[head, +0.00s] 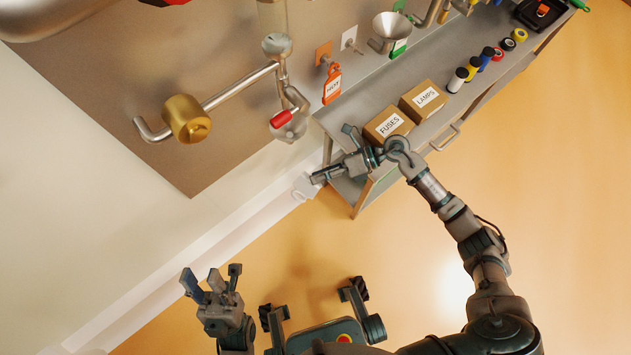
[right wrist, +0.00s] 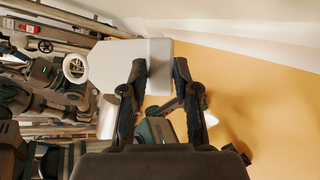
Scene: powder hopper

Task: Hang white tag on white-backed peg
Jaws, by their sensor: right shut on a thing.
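My right gripper (head: 318,179) is shut on the white tag (head: 303,187), which sticks out past the fingertips, low by the wall and left of the bench's near end. In the right wrist view the tag (right wrist: 140,65) is a pale rounded plate by the fingertips (right wrist: 158,75), with a white ring (right wrist: 75,67) at its left end. The white-backed peg (head: 349,39) is on the wall panel, up and right of this gripper and well apart from it; nothing hangs on it. My left gripper (head: 212,279) is open and empty at the lower left.
An orange tag (head: 332,86) hangs below the orange-backed peg (head: 324,53). A green-and-white tag (head: 399,48) hangs near the funnel (head: 390,29). Boxes marked FUSES (head: 388,125) and LAMPS (head: 423,99) stand on the bench (head: 440,135). A pipe with a brass part (head: 187,119) juts out left.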

